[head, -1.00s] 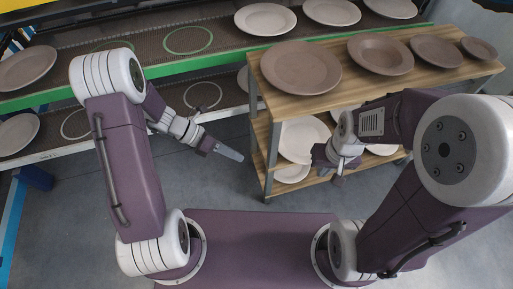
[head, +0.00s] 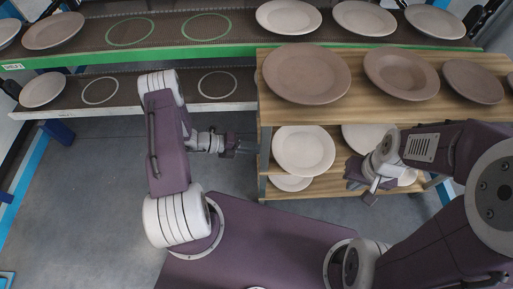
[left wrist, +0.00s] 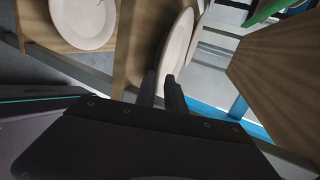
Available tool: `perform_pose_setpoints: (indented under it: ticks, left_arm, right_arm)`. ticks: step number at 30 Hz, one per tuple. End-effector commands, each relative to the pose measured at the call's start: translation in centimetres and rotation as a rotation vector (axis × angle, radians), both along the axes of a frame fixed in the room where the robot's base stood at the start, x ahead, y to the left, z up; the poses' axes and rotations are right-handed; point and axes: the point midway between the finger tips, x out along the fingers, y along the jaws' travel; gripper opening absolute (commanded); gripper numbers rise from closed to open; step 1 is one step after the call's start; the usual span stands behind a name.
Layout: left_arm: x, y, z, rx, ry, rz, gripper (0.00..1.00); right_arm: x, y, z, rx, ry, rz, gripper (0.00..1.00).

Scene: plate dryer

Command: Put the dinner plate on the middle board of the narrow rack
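The wooden rack (head: 500,62) stands at the right in the head view. Large brown plates, including one at its left end (head: 306,72), lie on its top board. White plates lie on the boards below; the left one (head: 303,150) is on the middle board. I cannot tell which plate is the dinner plate. My left gripper (head: 246,144) is just left of the rack, pointing at that white plate. In the left wrist view its fingers (left wrist: 162,90) are slightly apart, with a white plate (left wrist: 173,48) beyond them. My right gripper (head: 366,192) is at the rack's front; its fingers are unclear.
A green-edged conveyor (head: 150,55) with drawn circles runs along the back and carries several plates. A lower shelf (head: 135,93) holds a white plate (head: 43,90) at the left. Rack posts and board edges are close to my left gripper. The floor at left is clear.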

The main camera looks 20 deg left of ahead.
Motion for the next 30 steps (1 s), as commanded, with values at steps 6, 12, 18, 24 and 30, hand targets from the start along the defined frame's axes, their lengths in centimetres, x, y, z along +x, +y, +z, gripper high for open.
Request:
perform_pose_setpoints:
  ticks: [6,12,18,24,30]
  left_arm:
    - [1.0,-2.9,-1.6,0.0,0.001,-0.007,0.14]
    - [2.2,-5.8,-2.9,0.0,0.001,-0.005,0.14]
    - [2.9,-7.3,-3.4,0.0,0.0,-0.002,0.14]
    - [3.0,-7.6,-3.4,0.0,0.0,-0.002,0.14]
    - [3.0,-7.6,-3.4,0.0,0.0,-0.002,0.0]
  right_arm:
    - [0.0,0.0,-1.3,0.0,0.0,0.0,0.0]
    - [0.0,0.0,-2.3,0.0,0.0,0.0,0.0]
    - [0.0,0.0,-2.8,0.0,0.0,0.0,0.0]
    - [0.0,0.0,-2.7,0.0,0.0,0.0,0.0]
    - [0.0,0.0,-2.7,0.0,0.0,0.0,0.0]
